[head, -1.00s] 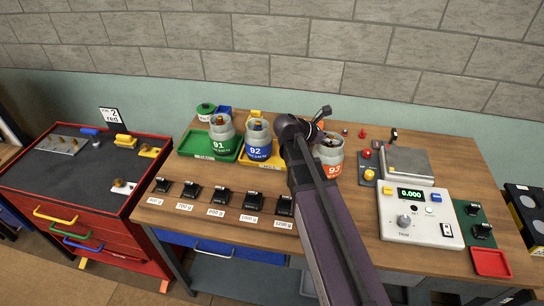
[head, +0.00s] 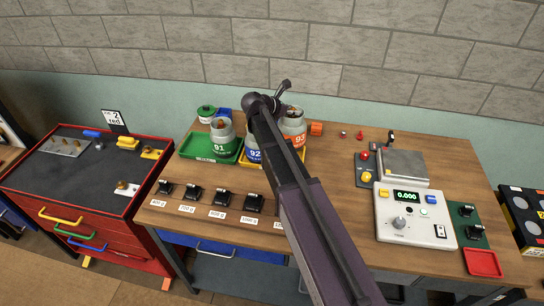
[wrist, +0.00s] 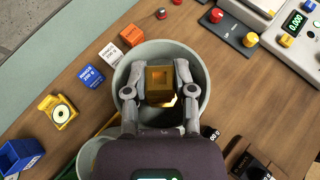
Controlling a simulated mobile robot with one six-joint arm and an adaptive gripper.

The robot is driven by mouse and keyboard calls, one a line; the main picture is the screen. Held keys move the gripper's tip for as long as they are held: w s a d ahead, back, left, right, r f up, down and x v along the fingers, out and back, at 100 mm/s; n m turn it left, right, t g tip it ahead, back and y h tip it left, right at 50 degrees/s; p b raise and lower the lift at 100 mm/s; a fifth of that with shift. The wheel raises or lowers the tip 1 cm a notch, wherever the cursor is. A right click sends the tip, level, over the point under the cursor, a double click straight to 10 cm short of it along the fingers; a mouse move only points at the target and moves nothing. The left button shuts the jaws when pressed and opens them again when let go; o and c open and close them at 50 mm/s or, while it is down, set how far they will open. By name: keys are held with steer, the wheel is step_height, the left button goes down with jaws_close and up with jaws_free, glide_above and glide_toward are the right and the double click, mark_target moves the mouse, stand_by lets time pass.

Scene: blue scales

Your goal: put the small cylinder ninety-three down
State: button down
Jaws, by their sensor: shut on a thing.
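The small cylinder ninety-three (head: 294,130), grey with an orange band, is upright at the back of the table, just right of cylinder 92 (head: 254,155). Its round collar (wrist: 203,98) fills the middle of the wrist view. My gripper (wrist: 160,92) reaches down inside the collar and is shut on the brass valve block (wrist: 159,78). My arm hides part of cylinder 92 and of the yellow tray (head: 303,153) in the head view. I cannot tell whether the cylinder's base touches the tray or hangs just above it.
Cylinder 91 (head: 222,138) stands on the green tray (head: 196,151) at the left. Small blocks, orange (wrist: 132,35), white (wrist: 112,53) and blue (wrist: 90,76), lie behind ninety-three. The scale (head: 404,165) is at right. The table between them is largely clear.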

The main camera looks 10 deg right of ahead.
mark_target(289, 130)
steer(key=shift+w+a+r, duration=0.15)
steer(key=shift+w+a, duration=0.25)
steer(key=shift+w, duration=0.05)
step_height(289, 130, down, 6)
steer(key=b, duration=0.6)
steer(key=shift+f, duration=0.25)
stand_by(0.4)
steer(key=shift+f+b, duration=1.8)
steer(key=shift+b, duration=0.2)
steer(key=shift+c, duration=2.2)
jaws_free()
